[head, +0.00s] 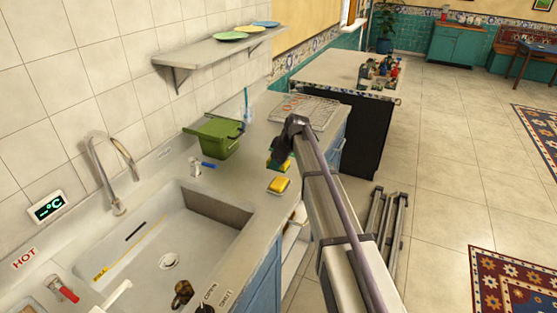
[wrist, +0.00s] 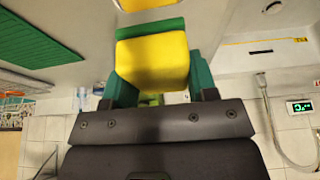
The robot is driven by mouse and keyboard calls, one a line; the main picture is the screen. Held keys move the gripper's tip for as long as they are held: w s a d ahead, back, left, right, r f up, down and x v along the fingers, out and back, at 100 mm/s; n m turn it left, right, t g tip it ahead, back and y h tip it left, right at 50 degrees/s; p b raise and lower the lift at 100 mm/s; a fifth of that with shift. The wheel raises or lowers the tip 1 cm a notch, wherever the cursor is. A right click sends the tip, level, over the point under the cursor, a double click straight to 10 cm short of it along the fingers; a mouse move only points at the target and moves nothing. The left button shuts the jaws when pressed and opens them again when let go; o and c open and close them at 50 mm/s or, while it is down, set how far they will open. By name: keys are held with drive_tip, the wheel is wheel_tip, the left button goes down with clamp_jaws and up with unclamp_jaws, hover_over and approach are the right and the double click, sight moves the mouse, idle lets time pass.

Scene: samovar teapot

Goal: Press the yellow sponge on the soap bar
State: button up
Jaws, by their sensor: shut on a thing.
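My gripper (head: 281,161) is over the counter beside the sink, with its fingers pointing down. It is shut on the yellow sponge (wrist: 152,62), which has a green layer along one side and sits between green fingertips in the wrist view. In the head view the sponge is mostly hidden by the gripper. The yellow soap bar (head: 279,184) lies on a pale dish on the counter, nearer the camera than the gripper. Its edge also shows at the top of the wrist view (wrist: 146,4). The sponge and the soap bar look apart.
The sink (head: 160,245) with its faucet (head: 112,175) is at the left. A green tub (head: 212,138) stands against the wall, and a wire rack (head: 305,110) lies behind the gripper. A small blue-handled tap (head: 205,164) is left of the gripper. A shelf with plates (head: 215,50) hangs above.

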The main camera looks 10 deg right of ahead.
sight(276, 181)
drive_tip(key=shift+s+a, duration=0.15)
drive_tip(key=shift+s, duration=0.05)
drive_tip(key=shift+w+d+f+b, duration=0.2)
drive_tip(key=shift+w+f+b, duration=0.1)
drive_tip(key=shift+f, duration=0.1)
drive_tip(key=shift+w+d+f+b, duration=0.15)
drive_tip(key=shift+w+d+f, duration=0.1)
drive_tip(key=shift+f, duration=0.15)
wheel_tip(276, 181, down, 5)
drive_tip(key=b, duration=0.5)
drive_tip(key=shift+a, duration=0.1)
drive_tip(key=shift+s+f+b, duration=0.1)
drive_tip(key=shift+f+b, duration=0.4)
drive_tip(key=shift+b, duration=0.15)
idle(0.7)
wheel_tip(276, 181, up, 7)
drive_tip(key=p, duration=0.7)
drive_tip(key=shift+r, duration=0.1)
idle(0.3)
